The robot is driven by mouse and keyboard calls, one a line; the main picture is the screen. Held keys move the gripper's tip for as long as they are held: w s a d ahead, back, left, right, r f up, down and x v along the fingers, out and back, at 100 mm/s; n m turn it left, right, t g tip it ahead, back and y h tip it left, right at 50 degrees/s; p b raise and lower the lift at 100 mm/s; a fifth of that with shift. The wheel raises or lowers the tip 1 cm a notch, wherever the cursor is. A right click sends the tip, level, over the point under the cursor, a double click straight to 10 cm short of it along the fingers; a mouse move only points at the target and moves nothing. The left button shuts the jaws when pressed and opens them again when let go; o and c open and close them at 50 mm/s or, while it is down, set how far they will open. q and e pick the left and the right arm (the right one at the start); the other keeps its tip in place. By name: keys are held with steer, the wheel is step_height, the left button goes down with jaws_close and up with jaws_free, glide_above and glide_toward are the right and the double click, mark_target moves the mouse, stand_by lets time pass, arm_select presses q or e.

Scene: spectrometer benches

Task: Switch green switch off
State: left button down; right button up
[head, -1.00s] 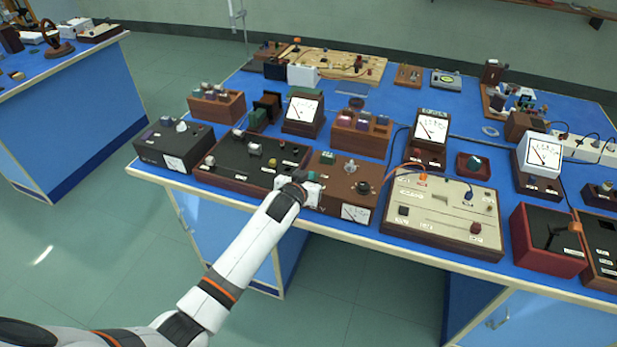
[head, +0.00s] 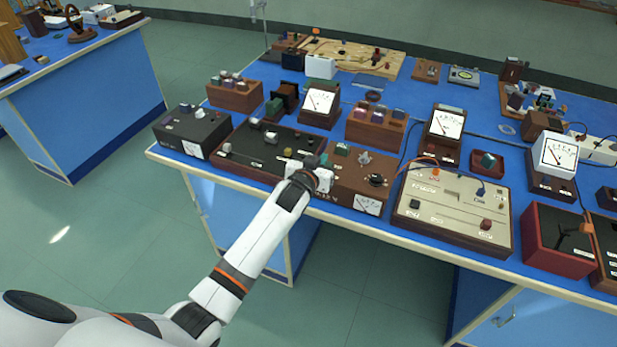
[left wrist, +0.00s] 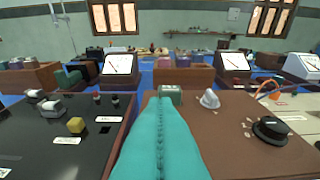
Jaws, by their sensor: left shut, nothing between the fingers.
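The green switch (head: 342,149) is a small green block near the back left of a brown instrument box (head: 352,179). It also shows in the left wrist view (left wrist: 169,95), straight beyond my fingertips. My left gripper (head: 324,159) is over the left front part of this box, just left of and in front of the switch in the head view. Its teal fingers (left wrist: 160,108) are pressed together with nothing between them. They cover part of the box, and I cannot tell whether they touch the switch. My right gripper is in neither view.
A grey knob (left wrist: 209,99) and a black dial (left wrist: 270,130) stand right of the switch. A black-topped box (head: 262,150) with a yellow knob (left wrist: 76,125) lies to the left. A white meter (head: 320,101) stands behind. A cream slide board (head: 455,208) is to the right.

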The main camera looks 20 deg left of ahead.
arm_select(q)
steer(key=s+b, duration=0.1)
steer(key=s, duration=0.8)
steer(key=shift+s+a+r, duration=0.2)
steer(key=shift+s+r, duration=0.05)
steer(key=shift+s, duration=0.05)
steer(key=s+f+m+g, duration=0.1)
steer(key=s+f+g, duration=0.2)
steer(key=s+f, duration=0.85)
steer(key=s+f+g, duration=0.2)
steer(key=f+g, duration=0.2)
steer(key=f, duration=1.6)
steer(key=s+f+g, duration=0.2)
steer(key=s+f, duration=0.4)
steer(key=s, duration=0.6)
steer(key=s+a+f+g, duration=0.1)
steer(key=s+f, duration=0.5)
steer(key=s, duration=0.6)
steer(key=s+a+f+m+g, duration=0.1)
steer(key=s+f+g, duration=0.3)
steer(key=s+f, duration=0.3)
steer(key=s, duration=0.5)
steer(key=shift+a+y, duration=0.25)
steer(key=shift+y, duration=0.05)
